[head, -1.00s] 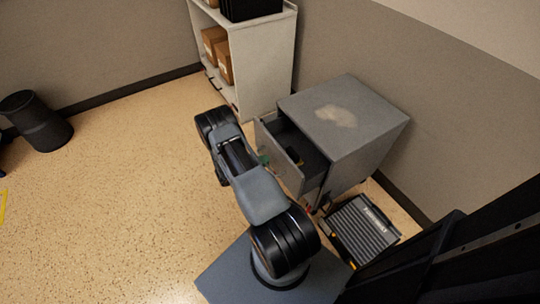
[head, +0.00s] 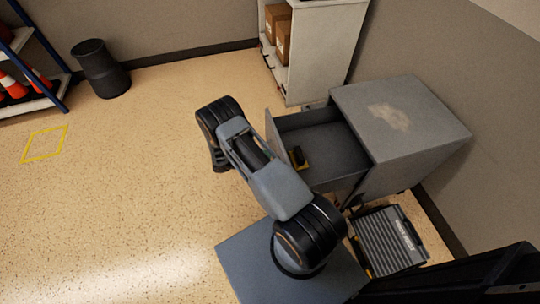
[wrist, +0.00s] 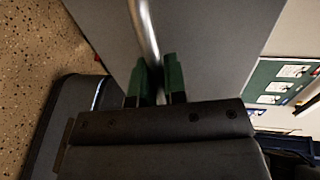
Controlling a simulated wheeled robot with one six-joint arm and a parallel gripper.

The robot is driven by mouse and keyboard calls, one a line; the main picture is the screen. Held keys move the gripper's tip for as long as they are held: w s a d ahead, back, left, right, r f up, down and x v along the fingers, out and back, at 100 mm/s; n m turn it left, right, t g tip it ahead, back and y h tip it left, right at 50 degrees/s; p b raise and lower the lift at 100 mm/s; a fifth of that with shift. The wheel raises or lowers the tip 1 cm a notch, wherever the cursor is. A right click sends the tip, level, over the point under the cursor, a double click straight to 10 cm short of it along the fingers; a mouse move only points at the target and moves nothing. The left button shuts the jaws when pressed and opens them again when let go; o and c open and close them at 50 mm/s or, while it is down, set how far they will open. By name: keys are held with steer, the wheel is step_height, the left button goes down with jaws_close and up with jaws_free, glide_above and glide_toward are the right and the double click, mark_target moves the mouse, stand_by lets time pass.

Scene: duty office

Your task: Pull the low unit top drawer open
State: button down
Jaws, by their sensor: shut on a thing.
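The low grey unit (head: 400,115) stands against the wall at the right in the head view. Its top drawer (head: 335,150) is pulled well out to the left, and I can see into it. A small yellow and black thing (head: 299,158) lies inside near the drawer front. In the wrist view the drawer front (wrist: 210,45) fills the middle, with a silver bar handle (wrist: 146,35) on it. My gripper (wrist: 156,85) has its green fingers shut on the handle. In the head view my arm hides the gripper and the handle.
A black and grey case (head: 388,240) lies on the floor beside the unit. A white shelf (head: 310,50) with cardboard boxes (head: 280,35) stands behind. A black bin (head: 100,68) and a rack with cones (head: 12,85) are at the left. The floor between is clear.

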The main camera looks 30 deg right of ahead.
stand_by(0.3)
steer(key=c, duration=1.2)
jaws_free()
steer(key=v, duration=1.4)
steer(key=shift+p, duration=0.35)
